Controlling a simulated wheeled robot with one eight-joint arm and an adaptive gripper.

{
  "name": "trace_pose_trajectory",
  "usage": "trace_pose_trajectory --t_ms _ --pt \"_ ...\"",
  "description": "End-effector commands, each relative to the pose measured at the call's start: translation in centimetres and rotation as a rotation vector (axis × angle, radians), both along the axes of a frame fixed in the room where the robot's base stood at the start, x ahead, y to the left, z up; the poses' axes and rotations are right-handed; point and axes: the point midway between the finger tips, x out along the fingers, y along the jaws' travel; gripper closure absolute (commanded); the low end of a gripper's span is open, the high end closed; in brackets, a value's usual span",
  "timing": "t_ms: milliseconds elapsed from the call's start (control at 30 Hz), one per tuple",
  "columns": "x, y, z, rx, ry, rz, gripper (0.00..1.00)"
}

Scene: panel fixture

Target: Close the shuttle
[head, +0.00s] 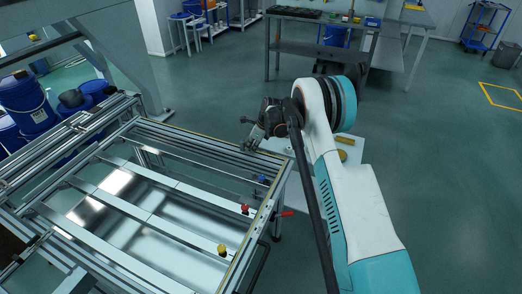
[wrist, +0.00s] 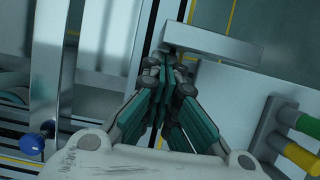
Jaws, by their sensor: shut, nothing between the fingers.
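The panel fixture (head: 194,137) is an aluminium frame with long rails and shiny flat panels, at the left of the head view. I cannot tell for certain which of its parts is the shuttle. A red knob (head: 245,208), a yellow knob (head: 222,249) and a blue knob (head: 263,178) sit along its right side. A red handle (head: 286,213) sticks out past the right edge. My gripper (head: 248,136) is over the far right part of the frame. In the wrist view my gripper (wrist: 166,62) is shut and empty, its tips close to a grey metal block (wrist: 212,42).
The wrist view also shows a blue knob (wrist: 30,144) at left and green and yellow cylinders (wrist: 300,156) at right. Blue drums (head: 25,100) stand left of the fixture. A workbench (head: 345,48) stands at the back.

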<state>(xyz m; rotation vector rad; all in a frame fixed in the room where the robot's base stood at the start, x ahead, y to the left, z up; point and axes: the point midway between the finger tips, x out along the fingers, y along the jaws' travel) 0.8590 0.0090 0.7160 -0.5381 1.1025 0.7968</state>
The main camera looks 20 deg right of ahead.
Motion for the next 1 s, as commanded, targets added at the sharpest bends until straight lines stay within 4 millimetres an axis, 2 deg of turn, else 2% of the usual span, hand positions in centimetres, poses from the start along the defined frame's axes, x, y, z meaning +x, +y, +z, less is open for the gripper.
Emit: trace_pose_trajectory --t_ms 200,667,867,1000 --pt "1.7 2.1 0.0 -0.001 0.000 0.001 1.00" --pt "2.1 2.7 0.1 0.000 -0.003 0.000 1.00" --pt "2.0 2.2 0.1 0.001 -0.003 -0.001 1.00" --pt "1.4 0.3 0.0 0.000 -0.001 -0.001 1.00"
